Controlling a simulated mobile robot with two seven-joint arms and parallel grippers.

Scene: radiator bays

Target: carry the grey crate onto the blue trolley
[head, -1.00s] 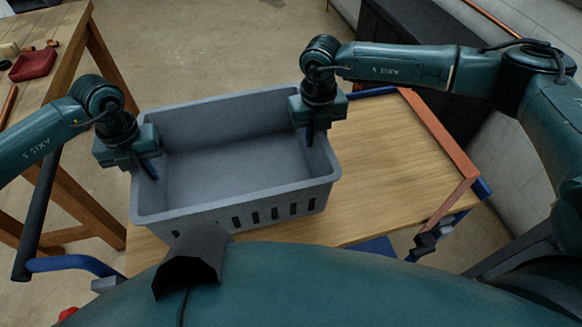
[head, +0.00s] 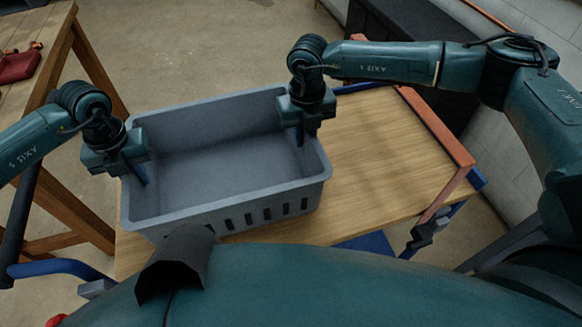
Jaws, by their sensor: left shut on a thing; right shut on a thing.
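The grey crate (head: 222,160) is an empty open box with slots in its near side. It is over the left part of the wooden top of the blue trolley (head: 385,160); I cannot tell whether it touches the top. My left gripper (head: 140,178) is shut on the crate's left wall. My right gripper (head: 300,132) is shut on the crate's right wall. The gripped parts of the walls are partly hidden by the grippers. The trolley's blue frame shows at its corners and at a handle (head: 65,268) on the lower left.
A wooden workbench (head: 62,60) with a red object (head: 18,66) on it stands at the upper left. A copper-coloured rail (head: 435,122) runs along the trolley's right edge. A dark cabinet (head: 420,50) stands behind. The right part of the trolley top is clear.

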